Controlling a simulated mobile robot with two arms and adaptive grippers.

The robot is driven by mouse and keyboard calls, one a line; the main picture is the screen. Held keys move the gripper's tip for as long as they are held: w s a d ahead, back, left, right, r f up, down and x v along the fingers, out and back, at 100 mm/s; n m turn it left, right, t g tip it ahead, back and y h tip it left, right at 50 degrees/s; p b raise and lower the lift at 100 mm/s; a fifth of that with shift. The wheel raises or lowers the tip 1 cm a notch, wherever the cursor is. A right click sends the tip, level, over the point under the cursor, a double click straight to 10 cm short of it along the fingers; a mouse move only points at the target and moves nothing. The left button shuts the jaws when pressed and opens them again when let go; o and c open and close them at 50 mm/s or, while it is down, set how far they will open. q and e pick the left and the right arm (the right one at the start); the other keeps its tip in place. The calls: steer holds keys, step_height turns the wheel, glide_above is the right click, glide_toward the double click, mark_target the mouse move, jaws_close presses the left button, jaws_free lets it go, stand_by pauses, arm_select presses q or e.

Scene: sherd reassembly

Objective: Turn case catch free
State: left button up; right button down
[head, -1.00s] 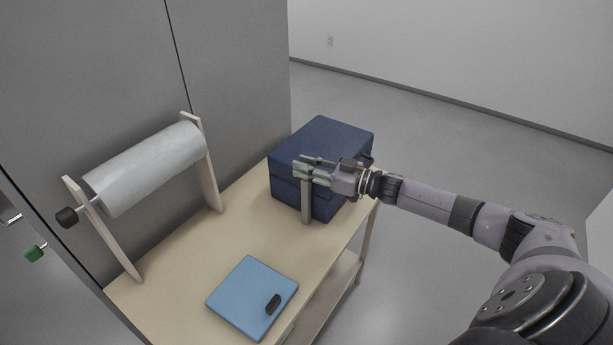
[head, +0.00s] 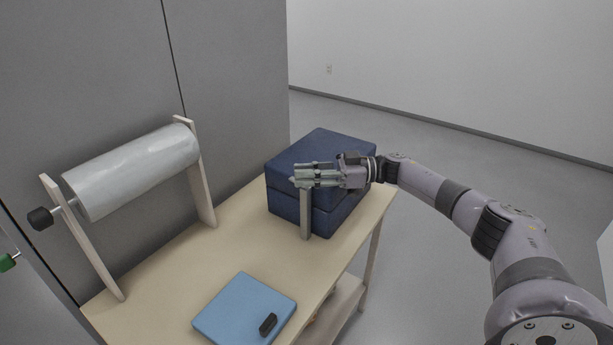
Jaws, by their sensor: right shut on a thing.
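The dark blue case (head: 318,150) stands closed at the far right end of the wooden table, its lid seam showing along the front. A grey upright bar (head: 306,214), which looks like the catch, stands at the case's front face. My right gripper (head: 302,177) comes in from the right across the front of the case. Its fingers are shut at the top of the bar, and the exact contact is partly hidden by the fingers. My left gripper is not in view.
A blue flat panel (head: 238,308) with a small black handle (head: 268,324) lies at the table's front. A roll of grey sheet (head: 135,170) on a wooden stand is at the left. The table top (head: 225,245) between them is clear.

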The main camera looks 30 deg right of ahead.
steer(key=shift+r, duration=0.15)
steer(key=c, duration=1.3)
jaws_free()
step_height(320, 180, up, 10)
steer(key=shift+f, duration=0.1)
